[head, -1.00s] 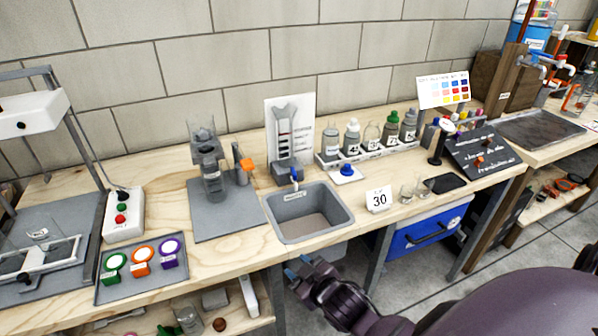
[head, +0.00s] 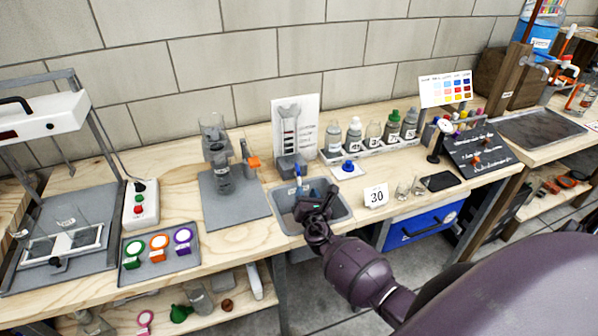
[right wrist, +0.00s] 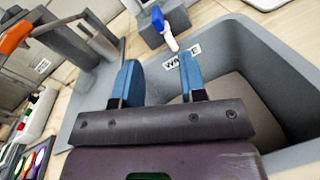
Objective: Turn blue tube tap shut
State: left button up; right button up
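A small blue tap (head: 298,172) sits on the front of a grey block (head: 291,164) below a white panel, over the back rim of the grey sink (head: 345,213). In the right wrist view the blue tap (right wrist: 158,17) shows at the top, with a white-and-blue spout below it. My right gripper (head: 312,196) is over the sink, in front of the tap and apart from it. In the wrist view its two blue fingers (right wrist: 160,75) are spread with nothing between them, pointing toward the tap. My left gripper is not in view.
An orange-handled stand (head: 252,162) is left of the sink; a blue-knobbed white pad (head: 347,169) and the "30" card (head: 376,196) are right. Bottles in a rack (head: 366,150) stand behind. The "WASTE" label (right wrist: 182,56) is on the sink's rim.

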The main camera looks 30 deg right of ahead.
aim_at(299, 174)
jog(key=w+d+n, duration=0.1)
jog(key=w, duration=0.2)
jog(key=w+d+n+b, duration=0.1)
jog(key=w, duration=0.2)
jog(key=w+d+n+b, duration=0.1)
jog(key=w+d+n, duration=0.1)
jog(key=w, duration=0.2)
jog(key=shift+f, duration=0.1)
dwell(0.3)
jog(key=shift+a, duration=0.1)
grip_shut()
